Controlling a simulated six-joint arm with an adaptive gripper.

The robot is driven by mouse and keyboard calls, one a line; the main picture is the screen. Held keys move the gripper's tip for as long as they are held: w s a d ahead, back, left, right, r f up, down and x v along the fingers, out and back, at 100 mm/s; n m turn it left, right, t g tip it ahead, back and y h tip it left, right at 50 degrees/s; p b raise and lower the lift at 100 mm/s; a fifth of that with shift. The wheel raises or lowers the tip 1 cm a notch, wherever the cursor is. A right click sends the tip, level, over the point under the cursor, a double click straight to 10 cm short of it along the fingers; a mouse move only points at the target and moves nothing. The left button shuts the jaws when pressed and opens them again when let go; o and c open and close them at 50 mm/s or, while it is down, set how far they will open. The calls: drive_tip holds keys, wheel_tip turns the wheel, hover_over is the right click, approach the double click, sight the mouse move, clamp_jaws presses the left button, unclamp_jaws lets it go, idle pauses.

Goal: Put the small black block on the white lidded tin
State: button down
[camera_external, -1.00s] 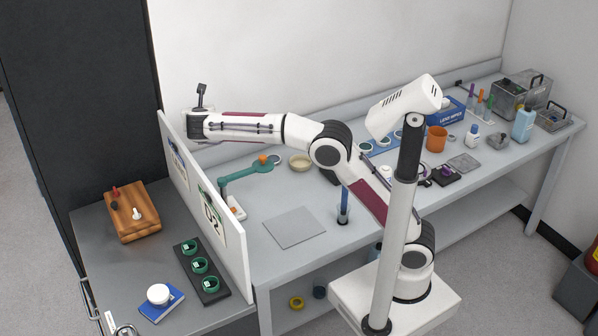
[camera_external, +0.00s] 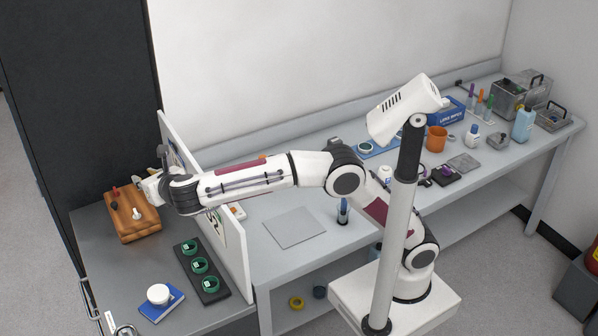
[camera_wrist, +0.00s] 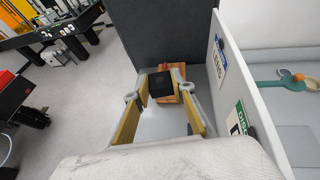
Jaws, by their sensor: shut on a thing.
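The small black block (camera_wrist: 161,90) is between the yellow-padded fingers of my gripper (camera_wrist: 158,98) in the wrist view. My gripper is shut on it and holds it up in the air. In the external view my gripper (camera_external: 150,186) is left of the white partition, close to the wooden block; the black block cannot be made out there. A round white tin (camera_external: 158,292), apparently the lidded one, sits on a blue book (camera_external: 163,305) at the front of the dark grey left bench, well below and in front of my gripper.
The white upright partition (camera_external: 238,264) stands between the two benches, beside my arm. A wooden block (camera_external: 126,229) with small pegs is at the back of the left bench. A black rack (camera_external: 213,297) with green rings lies between tin and partition.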

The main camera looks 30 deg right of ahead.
drive_tip(key=s+a+n+y, duration=0.1)
drive_tip(key=s+a, duration=0.2)
drive_tip(key=s, duration=0.4)
drive_tip(key=s+a+n+y, duration=0.1)
drive_tip(key=s+a+y, duration=0.1)
drive_tip(key=s+a, duration=0.3)
hover_over(167, 290)
wheel_tip(167, 290, down, 17)
drive_tip(key=shift+f+g, duration=0.4)
drive_tip(key=shift+f, duration=0.15)
drive_tip(key=shift+f, duration=3.1)
drive_tip(key=shift+f, duration=1.9)
drive_tip(key=shift+f, duration=0.15)
